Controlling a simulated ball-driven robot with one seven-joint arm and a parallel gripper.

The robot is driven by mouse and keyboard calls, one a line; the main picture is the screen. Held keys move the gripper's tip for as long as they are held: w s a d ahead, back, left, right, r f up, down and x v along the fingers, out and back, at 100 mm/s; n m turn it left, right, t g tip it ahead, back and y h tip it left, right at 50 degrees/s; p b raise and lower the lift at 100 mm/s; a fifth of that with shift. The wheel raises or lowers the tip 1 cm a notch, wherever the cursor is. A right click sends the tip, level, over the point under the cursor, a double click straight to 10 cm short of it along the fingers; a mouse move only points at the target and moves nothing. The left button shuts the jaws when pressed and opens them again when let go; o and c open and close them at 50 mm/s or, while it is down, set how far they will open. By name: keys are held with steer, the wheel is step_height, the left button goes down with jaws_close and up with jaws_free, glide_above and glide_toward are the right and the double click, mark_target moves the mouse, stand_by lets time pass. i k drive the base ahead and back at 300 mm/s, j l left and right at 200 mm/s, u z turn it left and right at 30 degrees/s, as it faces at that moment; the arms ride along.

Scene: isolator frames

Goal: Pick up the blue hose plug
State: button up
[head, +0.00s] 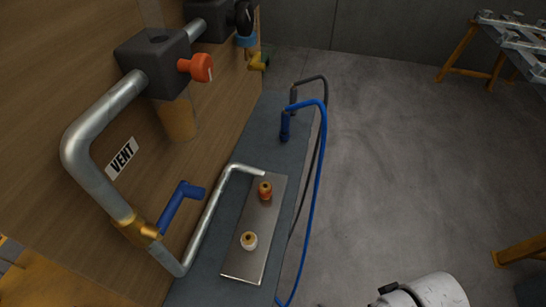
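The blue hose plug (285,127) stands upright on the dark grey bench top, right of the wooden panel. A bright blue hose (318,170) arches from its top over the bench's right edge and hangs down. The plug is partly in the shade, and nothing grips it. A white rounded part of my own arm shows at the bottom right, on the near side of the bench and well apart from the plug. My gripper's fingers are not in view.
A dark hose plug (294,100) with a black hose stands just behind the blue one. A metal plate (246,262) with two small fittings lies nearer. Silver pipes (95,185), a blue lever (178,205) and an orange knob (201,68) project from the panel. Right floor is mostly clear.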

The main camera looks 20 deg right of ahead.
mark_target(285, 122)
steer(key=l+u, duration=0.2)
steer(key=u, duration=0.2)
steer(key=l+u, duration=0.2)
steer(key=u, duration=0.25)
steer(key=l+u, duration=0.1)
steer(key=l, duration=0.3)
steer(key=k+l+u, duration=0.1)
steer(key=l, duration=0.3)
steer(key=k+l+u, duration=0.1)
steer(key=l, duration=0.25)
steer(key=k+l+u, duration=0.1)
steer(key=l, duration=0.3)
steer(key=k+l+u, duration=0.1)
steer(key=l, duration=0.25)
steer(key=i+j, duration=0.2)
steer(key=i, duration=0.1)
